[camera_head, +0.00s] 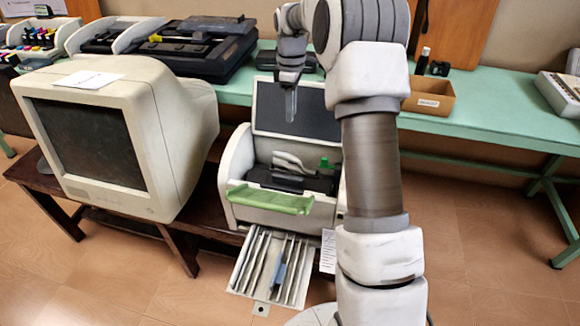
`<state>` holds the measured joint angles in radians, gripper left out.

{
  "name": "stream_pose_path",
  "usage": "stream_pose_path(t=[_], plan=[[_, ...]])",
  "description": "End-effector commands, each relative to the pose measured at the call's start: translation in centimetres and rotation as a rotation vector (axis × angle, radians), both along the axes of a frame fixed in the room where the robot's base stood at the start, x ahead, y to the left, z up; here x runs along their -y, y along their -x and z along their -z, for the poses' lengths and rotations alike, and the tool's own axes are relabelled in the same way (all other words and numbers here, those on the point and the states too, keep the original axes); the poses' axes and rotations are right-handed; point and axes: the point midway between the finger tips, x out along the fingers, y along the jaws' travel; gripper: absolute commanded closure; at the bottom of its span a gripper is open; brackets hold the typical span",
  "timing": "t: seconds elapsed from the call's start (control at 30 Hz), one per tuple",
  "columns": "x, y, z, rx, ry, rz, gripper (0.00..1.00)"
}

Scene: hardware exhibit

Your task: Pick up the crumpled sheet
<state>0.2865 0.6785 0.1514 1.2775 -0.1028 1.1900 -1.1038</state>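A pale, folded, wavy piece (290,160) lies inside the opened printer (236,168), over its dark inner parts; it looks like the crumpled sheet, though it is small and I cannot be certain. The printer's dark lid (270,110) stands up behind it. My gripper (290,105) points down, above and apart from the pale piece, in front of the raised lid. Its fingers overlap in this view, so I cannot tell the gap between them. I see nothing held.
A large old monitor (90,140) stands left of the printer, with a flat white paper (88,79) on top. The printer's green flap (270,198) and ribbed tray (250,265) jut forward. A green table (490,115) behind holds a cardboard box (430,97).

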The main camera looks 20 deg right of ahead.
Motion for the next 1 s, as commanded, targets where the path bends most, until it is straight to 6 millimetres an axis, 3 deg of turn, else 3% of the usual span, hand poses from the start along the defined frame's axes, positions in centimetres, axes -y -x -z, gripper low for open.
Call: stream_pose_path(t=[0.5,1.0], plan=[[0.1,-0.1,10.1,-0.005,-0.001,-0.005,0.72],[0.2,0.0,14.8,-0.005,-0.001,-0.005,0.72]])
